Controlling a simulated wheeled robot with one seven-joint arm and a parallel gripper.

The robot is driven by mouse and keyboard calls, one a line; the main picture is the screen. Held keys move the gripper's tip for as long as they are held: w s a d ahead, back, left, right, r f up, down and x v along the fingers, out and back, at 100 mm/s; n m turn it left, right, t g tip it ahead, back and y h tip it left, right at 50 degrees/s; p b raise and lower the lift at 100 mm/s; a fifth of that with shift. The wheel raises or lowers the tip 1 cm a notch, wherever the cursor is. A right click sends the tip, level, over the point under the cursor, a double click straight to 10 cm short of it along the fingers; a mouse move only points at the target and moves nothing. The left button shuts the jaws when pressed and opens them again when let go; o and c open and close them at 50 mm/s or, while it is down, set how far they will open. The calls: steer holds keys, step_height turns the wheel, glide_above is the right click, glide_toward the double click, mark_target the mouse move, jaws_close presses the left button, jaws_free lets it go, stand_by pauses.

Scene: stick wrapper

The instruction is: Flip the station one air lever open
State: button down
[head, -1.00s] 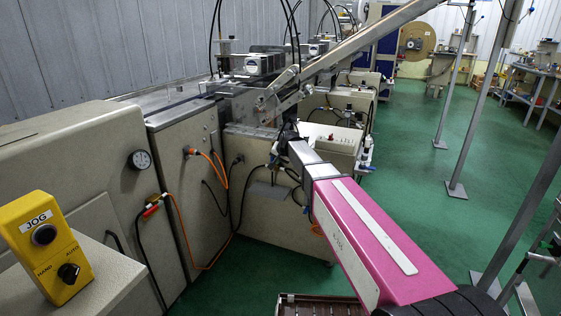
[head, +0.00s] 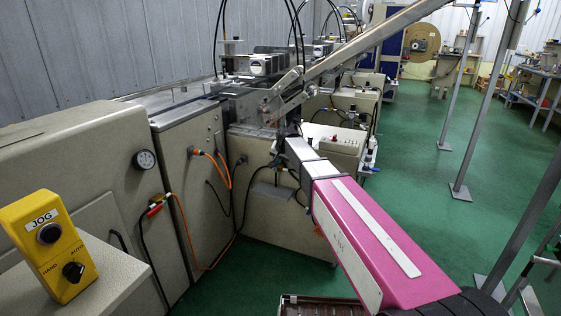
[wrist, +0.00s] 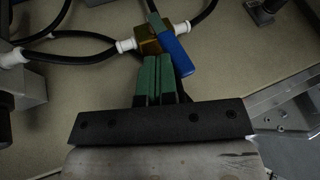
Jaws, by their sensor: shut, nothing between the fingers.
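The air lever is a blue handle (wrist: 178,55) on a small brass valve body (wrist: 152,40) in the wrist view. White fittings join the valve to black hoses on both sides. My gripper (wrist: 158,62) has green finger pads that are shut together with nothing between them. The fingertips are right beside the valve, just left of the blue handle; I cannot tell whether they touch it. In the head view my gripper end (head: 286,143) reaches the front of the beige machine, and the lever there is too small or hidden to make out.
Black hoses (wrist: 75,58) run close around the valve. A grey metal bracket (wrist: 275,108) is at the right of the wrist view. The yellow JOG box (head: 50,245) stands at the near left. Green floor (head: 420,200) is open to the right of my arm.

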steer(key=a+h, duration=0.1)
steer(key=w+a+g+h, duration=0.1)
steer(key=shift+a+r+n+h, duration=0.2)
steer(key=shift+n+h, duration=0.1)
steer(key=shift+h, duration=0.1)
steer(key=a+f+h, duration=0.1)
steer(key=h, duration=0.1)
steer(key=w+a+n+g+h, duration=0.1)
steer(key=a+h, duration=0.1)
steer(key=a+f+h, duration=0.1)
steer(key=a+h, duration=0.1)
steer(key=shift+w+f+g, duration=0.2)
steer(key=shift+f+g, duration=0.1)
steer(key=shift+g, duration=0.1)
steer(key=shift+s+d+f, duration=0.1)
steer(key=shift+d, duration=0.1)
steer(key=shift+s+d+f, duration=0.15)
steer(key=shift+d+f, duration=0.1)
steer(key=shift+d, duration=0.25)
